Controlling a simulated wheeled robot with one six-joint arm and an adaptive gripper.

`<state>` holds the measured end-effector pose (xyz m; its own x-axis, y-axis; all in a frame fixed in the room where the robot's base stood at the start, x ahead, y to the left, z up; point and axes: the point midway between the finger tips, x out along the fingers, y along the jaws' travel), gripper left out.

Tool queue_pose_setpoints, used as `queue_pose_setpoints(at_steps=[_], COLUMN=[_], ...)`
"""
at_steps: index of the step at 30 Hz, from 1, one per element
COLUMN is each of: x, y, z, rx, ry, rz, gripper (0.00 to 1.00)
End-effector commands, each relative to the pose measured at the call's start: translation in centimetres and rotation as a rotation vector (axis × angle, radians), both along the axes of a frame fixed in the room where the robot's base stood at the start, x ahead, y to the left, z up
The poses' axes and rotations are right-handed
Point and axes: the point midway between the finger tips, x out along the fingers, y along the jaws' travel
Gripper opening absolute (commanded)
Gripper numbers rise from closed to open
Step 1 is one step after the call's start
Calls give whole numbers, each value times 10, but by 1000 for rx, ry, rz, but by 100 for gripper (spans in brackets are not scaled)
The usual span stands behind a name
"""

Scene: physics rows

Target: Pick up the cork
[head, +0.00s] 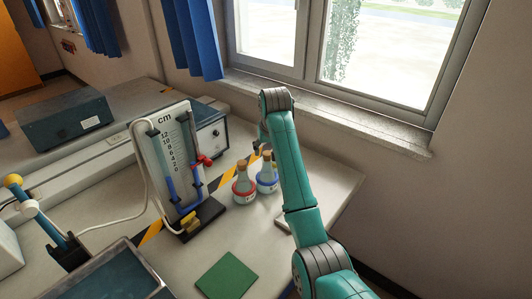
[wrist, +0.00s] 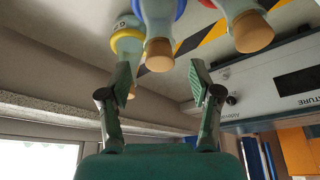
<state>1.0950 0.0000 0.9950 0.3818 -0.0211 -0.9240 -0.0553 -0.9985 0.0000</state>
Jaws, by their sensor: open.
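Three corked flasks show in the wrist view. The blue-ringed flask's tan cork (wrist: 160,55) appears between my open fingertips (wrist: 161,78); I cannot tell its distance from them. The red-ringed flask's cork (wrist: 253,32) is to the right, clear of the fingers. The yellow-ringed flask's cork (wrist: 131,92) is partly hidden by the left finger. In the head view the red-ringed flask (head: 243,188) and blue-ringed flask (head: 267,178) stand upright on the bench, left of my arm. My gripper (head: 259,145) is above and behind them, partly hidden by my arm. It is open and empty.
A manometer board marked cm (head: 165,150) with tubes stands left of the flasks. A grey instrument box (head: 211,134) is behind it. A green mat (head: 227,277) lies at the front. The window sill (head: 340,122) runs along the back right.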

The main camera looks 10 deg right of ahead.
Motion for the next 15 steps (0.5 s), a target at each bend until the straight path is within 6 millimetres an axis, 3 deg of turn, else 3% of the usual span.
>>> queue_pose_setpoints(at_steps=[4,11,12,15], x=[-4,-4,-4,-4], y=[1,1,1,1], z=[-18,-21,-21,-21], rx=[0,0,0,0], ry=[0,-1,-1,0], rz=[0,0,0,0], gripper=[63,63,61,36])
